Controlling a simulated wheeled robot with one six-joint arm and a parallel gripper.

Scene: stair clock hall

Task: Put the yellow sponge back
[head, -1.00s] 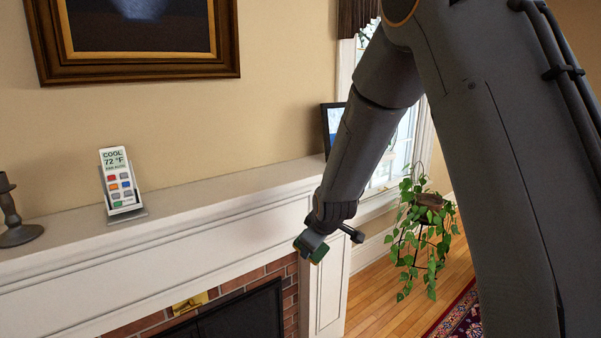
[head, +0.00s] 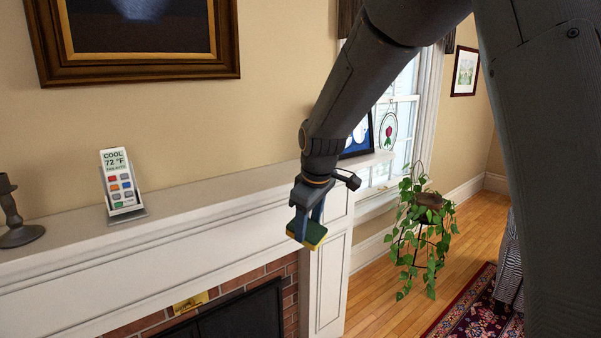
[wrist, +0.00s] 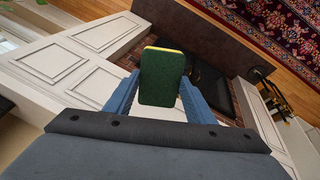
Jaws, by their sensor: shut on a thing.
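The sponge (head: 313,234) has a green face and a yellow edge. My gripper (head: 306,226) points down and is shut on it, with a blue finger on each side. In the head view the sponge hangs in front of the mantel's right end, below the level of the shelf top. In the wrist view the sponge (wrist: 161,78) shows its dark green face between the two blue fingers, with a thin yellow strip at its far edge.
The white mantel shelf (head: 200,205) bears a remote in a stand (head: 121,186), a dark candlestick (head: 15,215) and a framed picture (head: 358,138). The shelf's middle is clear.

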